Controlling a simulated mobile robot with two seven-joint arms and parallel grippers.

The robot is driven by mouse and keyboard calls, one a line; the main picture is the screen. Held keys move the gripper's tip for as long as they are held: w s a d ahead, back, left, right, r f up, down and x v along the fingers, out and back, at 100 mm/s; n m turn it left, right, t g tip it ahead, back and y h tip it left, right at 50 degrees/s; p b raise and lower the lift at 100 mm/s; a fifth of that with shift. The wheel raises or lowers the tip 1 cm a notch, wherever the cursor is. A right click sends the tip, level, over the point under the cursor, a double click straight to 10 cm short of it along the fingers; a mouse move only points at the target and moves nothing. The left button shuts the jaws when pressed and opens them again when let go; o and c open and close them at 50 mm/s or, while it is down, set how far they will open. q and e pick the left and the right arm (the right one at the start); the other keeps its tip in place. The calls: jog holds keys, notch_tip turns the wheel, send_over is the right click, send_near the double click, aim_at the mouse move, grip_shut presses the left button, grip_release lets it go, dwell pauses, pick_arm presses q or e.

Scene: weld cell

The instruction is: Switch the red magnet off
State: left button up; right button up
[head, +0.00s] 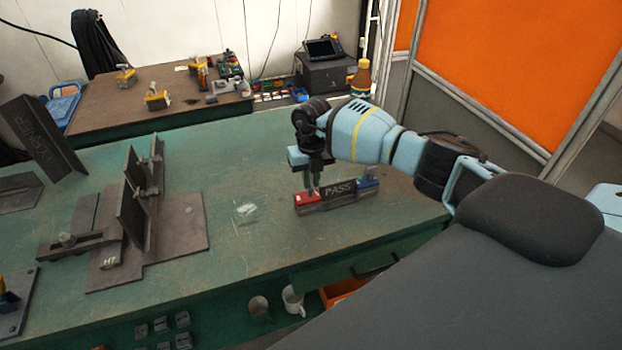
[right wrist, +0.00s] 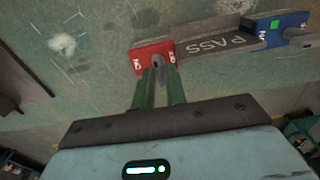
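The red magnet (head: 307,199) sits at the left end of a dark bar marked PASS (head: 341,190) on the green table. In the right wrist view the red magnet (right wrist: 151,57) has white lettering on both sides and a small dark switch knob (right wrist: 157,62) between. My right gripper (head: 314,189) points down at the red magnet. Its two green fingers (right wrist: 160,80) are close together, with the knob between their tips, and seem shut on it. The tips hide part of the knob, so its setting is unclear. My left gripper is out of view.
A blue magnet (head: 367,185) with a green mark sits at the bar's right end. A dark fixture with upright plates (head: 140,205) stands on the table's left. The table between is mostly clear.

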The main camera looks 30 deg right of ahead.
jog(key=o, duration=0.3)
jog(key=shift+r, duration=0.1)
notch_tip(320, 180, up, 8)
jog(key=shift+f, duration=0.15)
dwell(0.3)
dwell(0.4)
